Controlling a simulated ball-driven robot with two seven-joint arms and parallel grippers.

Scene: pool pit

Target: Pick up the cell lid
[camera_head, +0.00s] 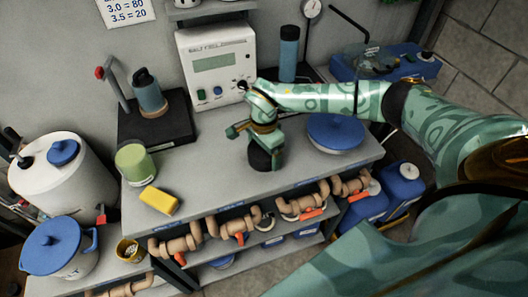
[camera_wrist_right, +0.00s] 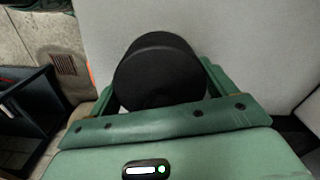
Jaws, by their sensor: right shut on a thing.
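The cell lid (camera_head: 262,159), a black round cap, is in the grip of my right gripper (camera_head: 265,143) over the middle of the grey bench. I cannot tell if it touches the bench top. In the right wrist view the lid (camera_wrist_right: 160,75) sits between the two green fingers of my right gripper (camera_wrist_right: 162,95), which are shut on its sides. The fingers hide part of it in the head view. My left gripper is not in view.
The grey bench (camera_head: 215,140) carries a white meter (camera_head: 217,62) behind, a blue-lidded pan (camera_head: 335,132) at right, and a green cup (camera_head: 136,165) and yellow sponge (camera_head: 159,201) at left. A black stand (camera_head: 160,128) holds a teal bottle (camera_head: 150,98). Pipes line the front edge.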

